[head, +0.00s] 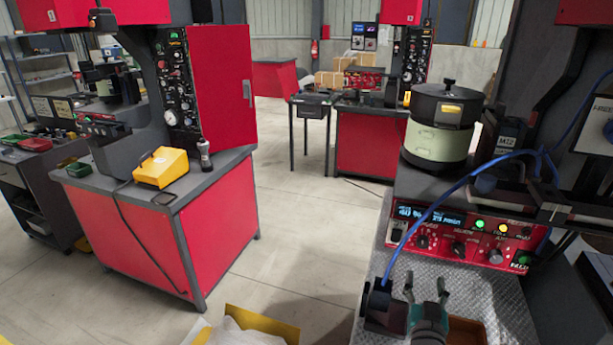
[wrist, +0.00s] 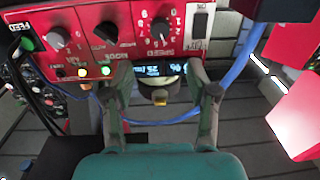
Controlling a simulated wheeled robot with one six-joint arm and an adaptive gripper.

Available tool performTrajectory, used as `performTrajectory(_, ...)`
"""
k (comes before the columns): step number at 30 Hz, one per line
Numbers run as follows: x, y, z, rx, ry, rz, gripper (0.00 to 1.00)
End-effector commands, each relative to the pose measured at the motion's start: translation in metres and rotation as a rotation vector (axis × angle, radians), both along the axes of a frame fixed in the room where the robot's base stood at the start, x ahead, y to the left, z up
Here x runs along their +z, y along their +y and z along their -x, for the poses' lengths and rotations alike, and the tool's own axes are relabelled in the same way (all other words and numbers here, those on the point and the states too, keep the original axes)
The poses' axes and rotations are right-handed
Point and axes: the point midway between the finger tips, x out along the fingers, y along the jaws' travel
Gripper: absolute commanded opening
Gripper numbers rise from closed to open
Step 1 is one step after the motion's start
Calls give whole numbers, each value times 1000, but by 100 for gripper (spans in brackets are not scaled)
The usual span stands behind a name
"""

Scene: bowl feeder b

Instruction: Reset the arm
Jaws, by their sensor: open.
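My gripper (head: 425,283) is at the bottom of the head view, above the grey metal plate of the right-hand bench. Its two fingers are spread, with nothing between them. In the wrist view my gripper (wrist: 163,80) shows two grey-green fingers apart. The red control panel (wrist: 80,45) of the feeder lies beyond the fingertips, upside down in that view, and the gap between the fingers is empty. In the head view this red control panel (head: 460,233) has lit displays, knobs and green and yellow lights, and stands behind the gripper.
A bowl feeder (head: 438,140) with a black lid stands behind the panel. A blue cable (head: 455,190) arches close to the gripper. An orange-brown tray (head: 467,330) is partly hidden beside it. Left stands a red workbench (head: 120,235) with a yellow box (head: 160,168).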

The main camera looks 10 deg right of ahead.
Motion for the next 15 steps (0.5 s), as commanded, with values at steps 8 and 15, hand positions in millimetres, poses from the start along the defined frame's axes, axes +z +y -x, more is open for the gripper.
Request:
performTrajectory(8, -38, 33, 30, 77, 50, -2, 58)
performTrajectory(15, -87, 87, 92, 209, 118, -7, 58)
